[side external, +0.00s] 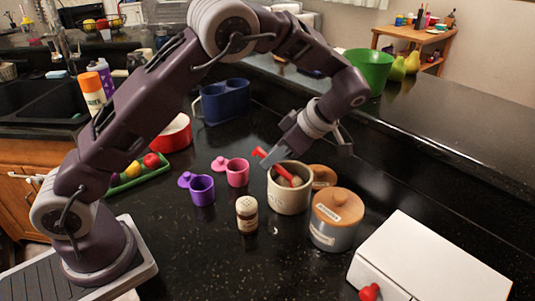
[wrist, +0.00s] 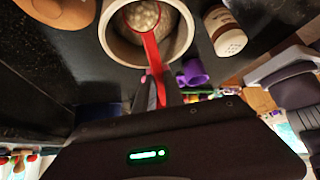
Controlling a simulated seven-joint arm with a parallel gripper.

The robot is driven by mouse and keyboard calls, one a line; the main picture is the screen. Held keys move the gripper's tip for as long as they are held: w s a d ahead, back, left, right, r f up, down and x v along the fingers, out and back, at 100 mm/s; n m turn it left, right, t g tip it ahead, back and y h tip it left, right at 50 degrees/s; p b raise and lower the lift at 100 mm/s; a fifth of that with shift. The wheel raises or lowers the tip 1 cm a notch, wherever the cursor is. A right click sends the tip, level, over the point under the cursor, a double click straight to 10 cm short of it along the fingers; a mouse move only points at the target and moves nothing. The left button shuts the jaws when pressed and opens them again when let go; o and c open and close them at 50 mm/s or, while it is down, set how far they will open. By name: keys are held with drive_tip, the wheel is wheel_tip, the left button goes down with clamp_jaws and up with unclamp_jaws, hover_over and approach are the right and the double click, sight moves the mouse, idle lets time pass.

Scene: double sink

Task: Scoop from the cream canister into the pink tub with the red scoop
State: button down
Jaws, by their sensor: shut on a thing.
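The cream canister (side external: 290,203) stands upright and open on the dark counter; its rim also shows in the wrist view (wrist: 109,35). The red scoop (side external: 284,174) slants down into its mouth. In the wrist view the red scoop (wrist: 152,50) has its bowl inside the canister, with pale round pieces in or under it; I cannot tell which. My gripper (side external: 268,157) is shut on the scoop's handle, just above the canister's left rim. The fingertips (wrist: 157,90) are partly hidden in the wrist view. The pink tub (side external: 238,175) stands open, left of the canister.
A purple tub (side external: 202,191) stands left of the pink tub. A blue-grey canister (side external: 334,232) with a wooden lid is close on the right. A wooden lid (side external: 324,174) lies behind. A white box (side external: 435,262) is front right.

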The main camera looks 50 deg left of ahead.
wheel_tip(320, 180, up, 10)
drive_tip(key=shift+a+r, duration=0.2)
idle(0.7)
drive_tip(key=shift+s+a, duration=0.1)
idle(0.4)
drive_tip(key=s+a+f+t+h, duration=0.1)
drive_tip(key=s+a+f+h, duration=0.15)
drive_tip(key=a, duration=0.55)
drive_tip(key=s+a+f+t+h, duration=0.15)
drive_tip(key=s+a, duration=0.25)
drive_tip(key=a, duration=0.4)
drive_tip(key=shift+f, duration=2.65)
drive_tip(key=shift+w+d+r+g+y, duration=0.3)
drive_tip(key=shift+d+r+g+y, duration=0.4)
drive_tip(key=shift+y, duration=0.8)
drive_tip(key=shift+w+d+r+g+y, duration=0.25)
drive_tip(key=shift+d+r+g+y, duration=0.45)
drive_tip(key=shift+y, duration=0.8)
drive_tip(key=shift+w+d+r+g+y, duration=0.4)
drive_tip(key=shift+r+g+y, duration=0.55)
drive_tip(key=shift+y, duration=0.55)
drive_tip(key=shift+s+f, duration=0.1)
drive_tip(key=shift+f, duration=0.05)
